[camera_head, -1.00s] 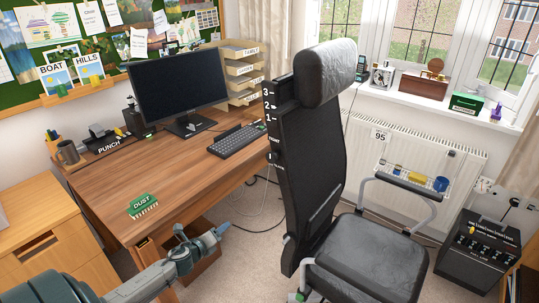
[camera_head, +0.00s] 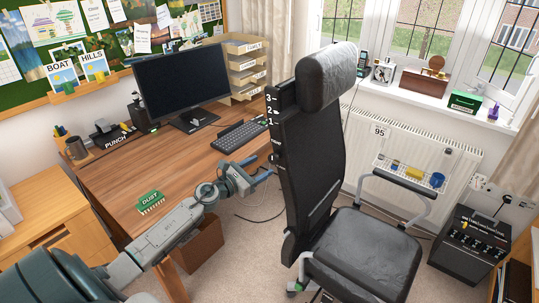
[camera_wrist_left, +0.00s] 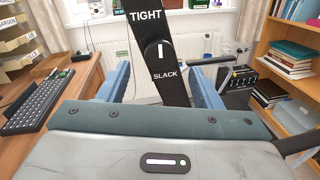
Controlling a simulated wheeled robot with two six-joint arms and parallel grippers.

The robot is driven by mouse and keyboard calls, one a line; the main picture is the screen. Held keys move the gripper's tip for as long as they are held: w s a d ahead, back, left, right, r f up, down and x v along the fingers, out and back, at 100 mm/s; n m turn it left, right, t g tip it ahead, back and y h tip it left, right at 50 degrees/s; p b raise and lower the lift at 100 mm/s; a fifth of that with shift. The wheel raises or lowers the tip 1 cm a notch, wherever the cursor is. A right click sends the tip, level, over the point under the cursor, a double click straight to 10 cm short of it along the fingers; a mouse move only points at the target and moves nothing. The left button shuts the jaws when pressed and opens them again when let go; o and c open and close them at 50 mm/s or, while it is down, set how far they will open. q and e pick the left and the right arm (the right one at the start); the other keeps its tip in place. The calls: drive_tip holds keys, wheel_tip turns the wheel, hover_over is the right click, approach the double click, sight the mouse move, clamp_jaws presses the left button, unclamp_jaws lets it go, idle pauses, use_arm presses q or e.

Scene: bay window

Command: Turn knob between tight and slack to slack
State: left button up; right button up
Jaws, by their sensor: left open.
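The black office chair (camera_head: 318,165) stands side-on, right of the desk. In the left wrist view its dark edge strip has white lettering, TIGHT above and SLACK below. The round black knob (camera_wrist_left: 159,49) sits between the two words, and its white pointer mark stands upright, toward TIGHT. In the head view the knob is too small to make out clearly. My left gripper (camera_head: 262,168) is open and empty, just left of the chair back. In the left wrist view its blue fingers (camera_wrist_left: 165,70) are spread on either side of the strip, short of the knob. My right gripper is not in view.
The wooden desk (camera_head: 120,178) with monitor (camera_head: 180,88), keyboard (camera_head: 238,136) and green DUST block (camera_head: 150,202) lies left of the chair. A radiator (camera_head: 400,150) and window sill stand behind. A bookshelf (camera_wrist_left: 290,60) shows at the right in the wrist view.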

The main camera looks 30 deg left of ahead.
sight(272, 160)
use_arm(q)
drive_tip(key=p+x, duration=0.1)
drive_tip(key=x, duration=0.3)
drive_tip(key=shift+w, duration=0.35)
drive_tip(key=shift+w+d, duration=0.15)
drive_tip(key=shift+w, duration=0.1)
drive_tip(key=shift+c, duration=0.7)
drive_tip(key=shift+f, duration=0.1)
drive_tip(key=c, duration=0.9)
drive_tip(key=shift+o, duration=0.2)
